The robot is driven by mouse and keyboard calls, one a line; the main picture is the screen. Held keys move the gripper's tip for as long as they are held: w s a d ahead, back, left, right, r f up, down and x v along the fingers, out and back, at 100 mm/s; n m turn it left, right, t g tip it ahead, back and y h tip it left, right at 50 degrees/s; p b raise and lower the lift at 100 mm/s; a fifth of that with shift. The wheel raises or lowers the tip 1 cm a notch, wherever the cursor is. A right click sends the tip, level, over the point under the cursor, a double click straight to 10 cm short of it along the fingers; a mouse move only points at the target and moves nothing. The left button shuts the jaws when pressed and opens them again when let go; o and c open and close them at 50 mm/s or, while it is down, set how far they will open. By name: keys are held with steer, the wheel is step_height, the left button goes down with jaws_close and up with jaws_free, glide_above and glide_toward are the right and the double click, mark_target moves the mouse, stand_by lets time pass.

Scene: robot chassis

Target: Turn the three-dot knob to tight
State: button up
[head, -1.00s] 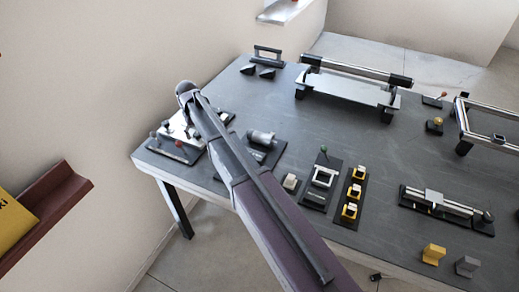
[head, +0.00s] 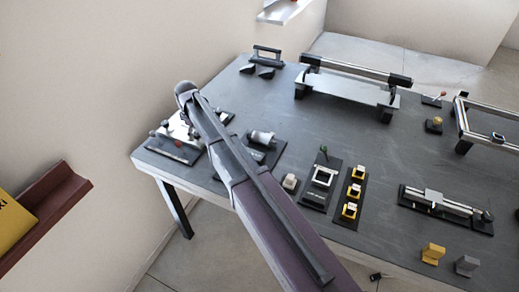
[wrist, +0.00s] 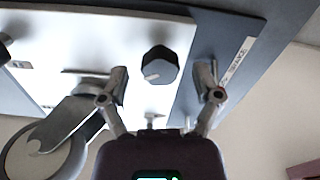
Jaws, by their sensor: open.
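In the wrist view a dark faceted knob (wrist: 160,66) with a small pale mark stands on a white plate (wrist: 110,38). My gripper (wrist: 160,78) is open, with one finger on each side of this knob and a gap on both sides. I cannot make out three dots on it or a tight mark. Part of another dark knob (wrist: 5,50) shows at the left edge. In the head view the panel with small knobs (head: 172,150) is at the table's left corner; my arm hides part of it and my gripper's fingers.
A grey round part with an arm (wrist: 42,150) lies close to my left finger in the wrist view. A labelled strip (wrist: 238,62) runs along the plate's right side. In the head view a cylinder fixture (head: 262,138) stands right of the panel, and the wall is close on the left.

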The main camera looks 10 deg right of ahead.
mark_target(196, 133)
steer(key=shift+n, duration=1)
step_height(196, 133, up, 14)
steer(key=p, duration=1.4)
steer(key=s+d+f+m+b, duration=0.3)
steer(key=s+d+m, duration=0.3)
steer(key=s+d, duration=0.4)
steer(key=s+d+f+m+b, duration=0.3)
steer(key=s+d+m, duration=0.3)
steer(key=s+d, duration=0.4)
steer(key=shift+s+d+f, duration=0.25)
steer(key=shift+s+d, duration=0.05)
steer(key=shift+s, duration=0.55)
steer(key=s, duration=0.1)
steer(key=s+d+m, duration=0.1)
steer(key=s, duration=0.1)
steer(key=s+d+m, duration=0.1)
steer(key=shift+s+d, duration=0.2)
steer(key=shift+s, duration=0.05)
